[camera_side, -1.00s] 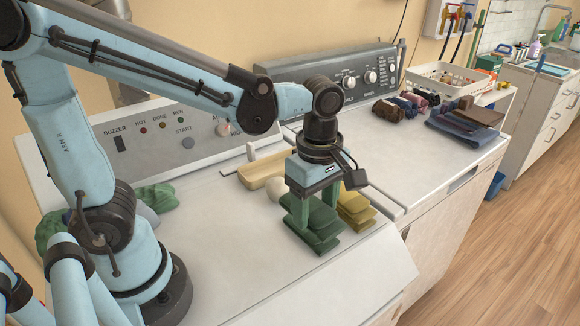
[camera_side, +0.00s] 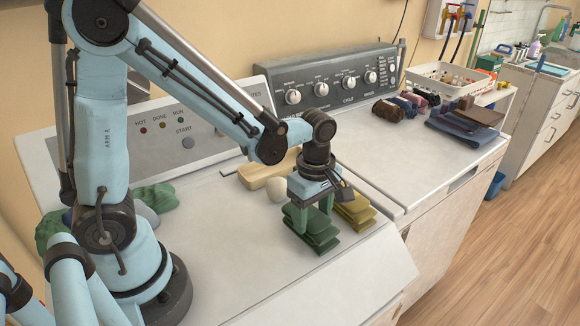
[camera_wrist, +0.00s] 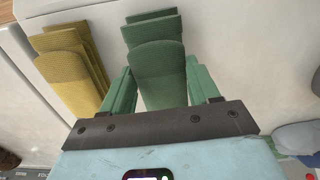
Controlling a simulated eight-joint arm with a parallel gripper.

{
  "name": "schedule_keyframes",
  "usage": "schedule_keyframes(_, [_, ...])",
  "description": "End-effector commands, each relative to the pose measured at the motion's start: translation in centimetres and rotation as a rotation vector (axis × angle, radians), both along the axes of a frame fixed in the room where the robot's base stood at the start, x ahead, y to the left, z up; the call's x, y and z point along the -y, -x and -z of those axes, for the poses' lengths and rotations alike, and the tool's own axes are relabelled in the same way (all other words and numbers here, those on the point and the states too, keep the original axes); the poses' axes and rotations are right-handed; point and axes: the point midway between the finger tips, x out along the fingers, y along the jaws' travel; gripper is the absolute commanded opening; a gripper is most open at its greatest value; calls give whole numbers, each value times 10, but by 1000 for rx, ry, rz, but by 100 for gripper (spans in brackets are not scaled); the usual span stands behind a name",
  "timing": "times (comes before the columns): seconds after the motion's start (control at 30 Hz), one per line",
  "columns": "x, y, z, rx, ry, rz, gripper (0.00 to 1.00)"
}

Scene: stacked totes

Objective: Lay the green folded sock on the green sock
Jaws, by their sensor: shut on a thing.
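My gripper (camera_side: 312,204) points down over the dryer top at the green socks. In the wrist view its green fingers (camera_wrist: 161,88) stand on either side of the green folded sock (camera_wrist: 158,72) and are shut on it. More green folded layers, the green sock (camera_wrist: 151,17), show under and beyond the held one. In the side view the green layers (camera_side: 316,236) form a close, slightly staggered stack under my gripper. I cannot tell whether the held sock touches the layer below. The gripper hides part of the stack's top.
A yellow folded sock stack (camera_side: 357,212) lies close on the right; it also shows in the wrist view (camera_wrist: 72,75). A cream ball (camera_side: 276,189) and a wooden block (camera_side: 262,172) lie behind. The white top in front is clear.

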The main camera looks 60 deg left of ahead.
Motion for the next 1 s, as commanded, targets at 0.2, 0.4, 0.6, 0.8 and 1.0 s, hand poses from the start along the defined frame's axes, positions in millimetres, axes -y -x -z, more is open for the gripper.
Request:
schedule_keyframes(0.2, [0, 0, 2, 0, 0, 0, 31])
schedule_keyframes(0.4, [0, 0, 2, 0, 0, 0, 84])
schedule_keyframes(0.6, [0, 0, 2, 0, 0, 0, 86])
schedule_keyframes(0.8, [0, 0, -2, 0, 0, 0, 86])
schedule_keyframes(1.0, [0, 0, -23, 0, 0, 0, 86])
